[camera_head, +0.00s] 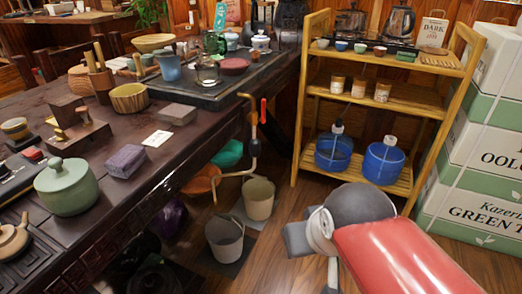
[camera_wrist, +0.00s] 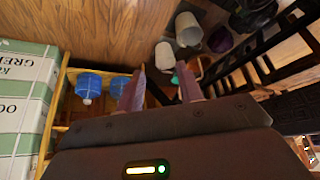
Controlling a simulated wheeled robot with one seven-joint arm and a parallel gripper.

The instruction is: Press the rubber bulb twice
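A tan hose (camera_head: 249,118) hangs from the tray edge down towards the buckets, with a red clip (camera_head: 264,111) near its top. A thicker rounded part (camera_head: 254,148) midway down looks like the rubber bulb, but it is too small to be sure. I cannot make out the bulb in the wrist view. My gripper (camera_wrist: 160,88) is open in the wrist view, its two fingers apart with nothing between them. In the head view my arm is at the lower right, right of the hose and apart from it; the fingertips cannot be made out there.
A grey bucket (camera_head: 225,240) and a beige bucket (camera_head: 258,198) stand on the floor under the hose. The dark table (camera_head: 190,150) is at left. A wooden shelf (camera_head: 298,130) with blue jugs (camera_head: 383,163) and stacked boxes (camera_head: 480,150) are at right.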

